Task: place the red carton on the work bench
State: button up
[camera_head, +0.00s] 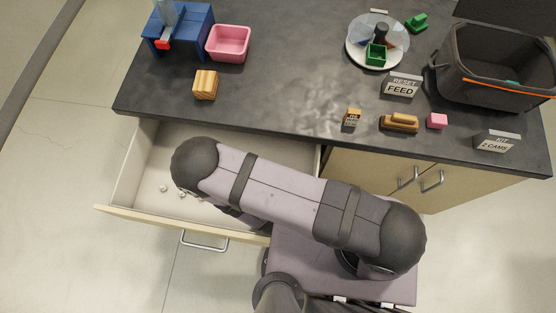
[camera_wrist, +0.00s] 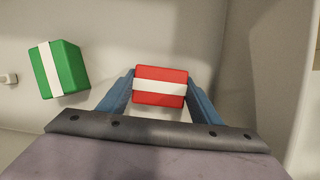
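The red carton (camera_wrist: 160,86) with a white band shows in the wrist view, between the two blue fingers of my gripper (camera_wrist: 160,88). The fingers flank its left and right sides closely. I cannot tell whether they press on it or stand slightly apart. In the head view my arm hides the gripper and the carton, above the open drawer (camera_head: 142,172). The work bench (camera_head: 280,85) is the dark top behind the drawer.
A green carton (camera_wrist: 60,70) with a white band lies left of the red one. On the bench stand a wooden block (camera_head: 205,85), a pink bin (camera_head: 228,43), a blue stand (camera_head: 190,28), signs (camera_head: 401,86) and a black crate (camera_head: 495,70). The bench's front middle is clear.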

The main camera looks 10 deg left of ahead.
jog(key=shift+c, duration=0.4)
jog(key=shift+w+a+r+p, duration=0.1)
jog(key=shift+r+p, duration=0.2)
jog(key=shift+r, duration=0.1)
jog(key=shift+r+p, duration=0.55)
jog(key=shift+r, duration=0.2)
notch_tip(320, 180, up, 5)
jog(key=p, duration=0.3)
jog(key=shift+p, duration=0.4)
jog(key=w+a, duration=1.4)
jog(key=shift+f+p, duration=0.15)
jog(key=shift+p, duration=0.2)
